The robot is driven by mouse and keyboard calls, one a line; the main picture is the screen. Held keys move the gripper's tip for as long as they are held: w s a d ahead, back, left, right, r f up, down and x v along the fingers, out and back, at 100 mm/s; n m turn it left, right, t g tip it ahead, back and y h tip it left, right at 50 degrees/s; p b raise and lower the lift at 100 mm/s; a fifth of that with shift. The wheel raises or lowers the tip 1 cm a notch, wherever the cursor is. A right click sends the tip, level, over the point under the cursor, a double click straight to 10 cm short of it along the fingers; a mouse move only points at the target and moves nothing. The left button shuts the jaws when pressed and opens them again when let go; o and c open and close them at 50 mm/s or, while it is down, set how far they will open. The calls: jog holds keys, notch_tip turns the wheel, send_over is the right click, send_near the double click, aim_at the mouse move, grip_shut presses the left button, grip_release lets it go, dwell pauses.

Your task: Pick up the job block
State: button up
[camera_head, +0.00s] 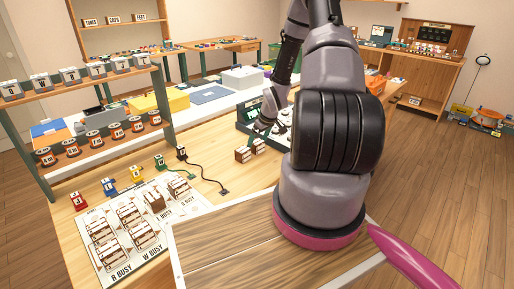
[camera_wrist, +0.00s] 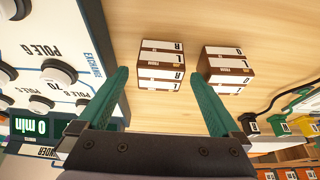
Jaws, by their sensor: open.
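Two brown-and-white job blocks stand side by side on the wooden table in the wrist view. The left block (camera_wrist: 161,65) shows between my fingertips in the picture, and the right block (camera_wrist: 228,68) lies just past the right fingertip. My gripper (camera_wrist: 162,76) is open, with one teal finger on each side of the left block and nothing gripped. How far the fingertips are above the table is unclear. In the head view the pair shows as a front block (camera_head: 243,154) and a rear block (camera_head: 258,146), with my gripper (camera_head: 262,126) just behind them, partly hidden.
A dial panel with knobs (camera_wrist: 55,70) stands close left of my gripper in the wrist view. Small coloured plugs and a black cable (camera_wrist: 285,95) are at the right. In the head view a white board (camera_head: 110,240) holds several more blocks. Racks (camera_head: 95,70) stand at the left.

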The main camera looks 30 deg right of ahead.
jog(key=shift+w+f, duration=0.2)
jog(key=shift+f, duration=0.35)
jog(key=c, duration=1.4)
jog(key=shift+r, duration=0.1)
jog(key=shift+c, duration=0.2)
